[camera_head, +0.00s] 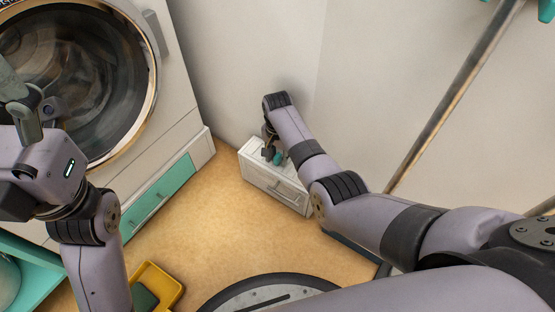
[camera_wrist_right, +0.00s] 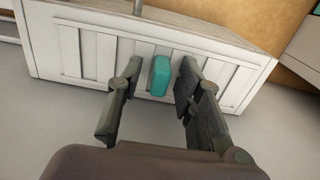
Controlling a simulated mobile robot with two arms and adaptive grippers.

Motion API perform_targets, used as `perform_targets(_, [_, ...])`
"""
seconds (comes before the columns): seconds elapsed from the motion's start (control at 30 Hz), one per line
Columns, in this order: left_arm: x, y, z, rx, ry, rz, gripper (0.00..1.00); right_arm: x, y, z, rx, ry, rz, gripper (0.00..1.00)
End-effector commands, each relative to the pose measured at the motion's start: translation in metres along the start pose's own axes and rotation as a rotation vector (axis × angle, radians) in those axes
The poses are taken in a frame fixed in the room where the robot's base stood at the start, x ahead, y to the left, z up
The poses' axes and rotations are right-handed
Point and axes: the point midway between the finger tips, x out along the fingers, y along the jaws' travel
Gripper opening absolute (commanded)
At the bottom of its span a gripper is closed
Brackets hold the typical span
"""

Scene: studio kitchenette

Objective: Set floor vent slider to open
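The floor vent is a white box (camera_head: 258,174) low against the wall, with a slatted top face that also shows in the right wrist view (camera_wrist_right: 85,47). Its teal slider (camera_wrist_right: 160,75) stands out near the middle of the slats; it shows small in the head view (camera_head: 278,158). My right gripper (camera_wrist_right: 157,92) is open, with one finger on each side of the slider and a visible gap on both sides. It also shows in the head view (camera_head: 270,151), partly hidden by its own wrist. My left gripper (camera_head: 22,112) is in front of the washer; its fingers are unclear.
A front-loading washer (camera_head: 126,30) with a teal drawer (camera_head: 160,197) stands at the left. A yellow tray (camera_head: 168,281) and a dark round device (camera_head: 270,290) are on the floor. A metal pole (camera_head: 455,92) slants at the right. Floor between vent and tray is clear.

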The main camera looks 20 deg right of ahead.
Motion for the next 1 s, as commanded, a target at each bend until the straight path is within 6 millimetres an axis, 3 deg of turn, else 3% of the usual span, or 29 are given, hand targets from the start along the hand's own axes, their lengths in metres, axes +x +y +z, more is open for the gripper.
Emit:
perform_targets(0.33, [0.0016, 0.0003, -0.0007, 0.001, 0.007, 0.002, 0.72, 0.0024, -0.0001, -0.0002, 0.000, 0.000, 0.000, 0.33])
perform_targets(0.8, [0.0016, 0.0005, -0.0010, 0.000, 0.008, 0.002, 0.72, 0.0024, -0.0002, -0.0001, 0.000, 0.000, 0.000, 0.01])
perform_targets(1.0, [0.0015, 0.0004, -0.0010, 0.000, 0.007, 0.002, 0.72, 0.0024, -0.0002, -0.0001, 0.000, 0.000, 0.000, 0.00])
